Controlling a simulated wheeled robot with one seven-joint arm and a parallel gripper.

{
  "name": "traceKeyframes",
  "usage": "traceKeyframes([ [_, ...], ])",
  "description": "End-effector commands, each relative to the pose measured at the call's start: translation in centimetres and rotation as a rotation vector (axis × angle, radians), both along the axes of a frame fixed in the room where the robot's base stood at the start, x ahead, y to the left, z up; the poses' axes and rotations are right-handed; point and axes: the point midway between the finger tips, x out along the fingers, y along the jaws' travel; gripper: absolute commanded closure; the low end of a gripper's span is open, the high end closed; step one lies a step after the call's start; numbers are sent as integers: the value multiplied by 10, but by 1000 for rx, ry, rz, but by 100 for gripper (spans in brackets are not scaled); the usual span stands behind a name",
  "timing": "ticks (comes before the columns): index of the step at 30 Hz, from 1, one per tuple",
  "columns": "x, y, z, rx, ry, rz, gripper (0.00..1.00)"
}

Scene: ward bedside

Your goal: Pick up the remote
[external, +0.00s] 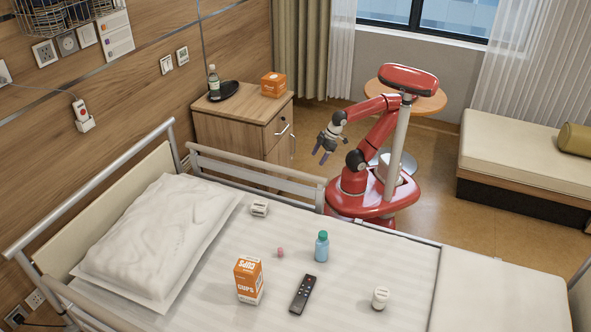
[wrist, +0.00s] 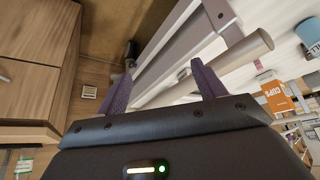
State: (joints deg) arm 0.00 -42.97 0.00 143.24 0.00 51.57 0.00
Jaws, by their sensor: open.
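The black remote (external: 303,294) lies on the white bed sheet, near the bed's front side in the external view. It has a red button at its upper end. My gripper (external: 323,155) is open and empty, held beyond the far bed rail, well away from the remote. In the wrist view, the two purple-grey fingers of my gripper (wrist: 163,88) are spread apart with nothing between them. I cannot make out the remote in the wrist view.
An orange-and-white cups box (external: 249,280), a teal-capped bottle (external: 321,246), a white jar (external: 380,298) and a small pink item (external: 281,252) surround the remote. The bed rail (external: 257,176) stands between my gripper and the mattress. A bedside cabinet (external: 238,130) is nearby.

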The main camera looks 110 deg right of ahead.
Motion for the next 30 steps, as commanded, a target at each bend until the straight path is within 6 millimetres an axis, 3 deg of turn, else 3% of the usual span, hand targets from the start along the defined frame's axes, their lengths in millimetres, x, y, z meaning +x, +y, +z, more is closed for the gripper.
traceKeyframes([
  [4, 2, 1, 2, -1, 0, 4, 31],
  [7, 16, 6, 12, -10, 5, 27, 31],
  [11, 57, 28, 36, -37, 17, 103, 31],
  [14, 101, 58, 56, -60, 24, 181, 31],
  [18, 161, 112, 71, -84, 31, 292, 31],
  [22, 210, 175, 73, -96, 37, 398, 31],
  [26, 249, 246, 62, -98, 44, 495, 31],
  [30, 279, 328, 37, -90, 53, 597, 31],
])
